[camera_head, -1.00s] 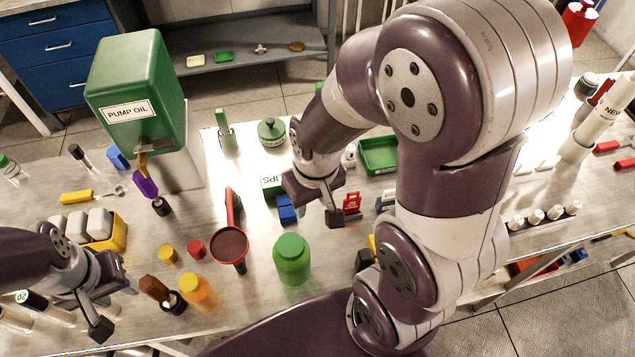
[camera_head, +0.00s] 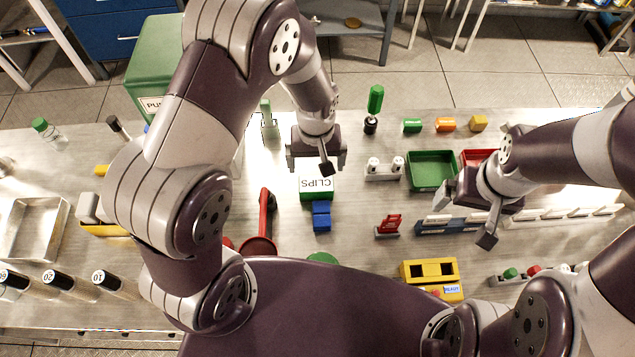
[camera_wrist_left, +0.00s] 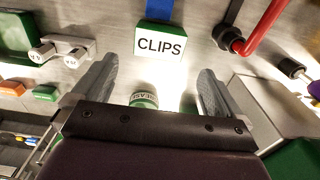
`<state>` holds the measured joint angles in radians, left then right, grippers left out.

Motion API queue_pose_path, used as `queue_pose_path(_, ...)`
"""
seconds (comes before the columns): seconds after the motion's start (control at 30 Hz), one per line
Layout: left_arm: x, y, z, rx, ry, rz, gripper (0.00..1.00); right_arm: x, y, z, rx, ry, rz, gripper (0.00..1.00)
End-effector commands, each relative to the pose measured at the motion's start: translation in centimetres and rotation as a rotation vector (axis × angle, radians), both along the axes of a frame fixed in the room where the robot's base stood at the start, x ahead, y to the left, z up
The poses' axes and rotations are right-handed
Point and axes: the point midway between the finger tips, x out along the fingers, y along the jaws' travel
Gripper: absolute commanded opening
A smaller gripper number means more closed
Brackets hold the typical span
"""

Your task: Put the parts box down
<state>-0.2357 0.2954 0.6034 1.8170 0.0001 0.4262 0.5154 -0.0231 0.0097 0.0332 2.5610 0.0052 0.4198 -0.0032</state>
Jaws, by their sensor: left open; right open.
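The parts box is likely the green box with a white CLIPS label (camera_head: 317,190), which sits upright on the bench. It also shows in the left wrist view (camera_wrist_left: 160,38), ahead of my fingers and apart from them. My left gripper (camera_head: 312,160) is open just behind and above the box in the head view, partly covering its far side. Its two spread fingers show in the left wrist view (camera_wrist_left: 155,85) with nothing held between them. My right gripper (camera_head: 466,216) is open above the bench at the right, near the blue and white rack (camera_head: 450,223), and looks empty.
A blue block (camera_head: 321,216) stands close in front of the box. In the left wrist view, a round green-and-white jar (camera_wrist_left: 143,99) shows between the fingers.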

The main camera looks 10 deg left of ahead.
Motion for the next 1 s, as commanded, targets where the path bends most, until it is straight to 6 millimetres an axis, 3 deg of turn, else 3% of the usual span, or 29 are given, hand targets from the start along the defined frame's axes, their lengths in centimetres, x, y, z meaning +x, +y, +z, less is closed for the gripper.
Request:
queue_pose_path(0.2, -0.1, 0.0, -4.8, 0.001, 0.006, 0.002, 1.0, 0.0, 0.0, 1.1, 0.0, 0.0, 0.0, 1.0)
queue_pose_path(0.37, -0.1, 0.0, -6.6, 0.001, 0.003, 0.002, 1.0, 0.0, 0.0, 1.6, 0.0, 0.0, 0.0, 1.0)
queue_pose_path(0.5, -0.5, 0.0, -9.0, 0.001, 0.007, 0.001, 1.0, 0.0, 0.0, 3.1, 0.0, -0.001, 0.0, 1.0)
queue_pose_path(0.6, -0.3, 0.0, -10.8, 0.0, 0.002, 0.001, 1.0, 0.0, 0.0, 3.1, 0.0, 0.0, 0.0, 1.0)
queue_pose_path(0.87, -0.2, 0.0, -11.5, 0.0, -0.001, 0.001, 1.0, 0.0, 0.0, 3.0, 0.0, 0.0, 0.0, 1.0)
queue_pose_path(1.0, -0.2, 0.0, -11.5, 0.0, -0.001, 0.001, 0.59, 0.0, 0.0, 3.0, 0.0, 0.0, 0.0, 1.0)
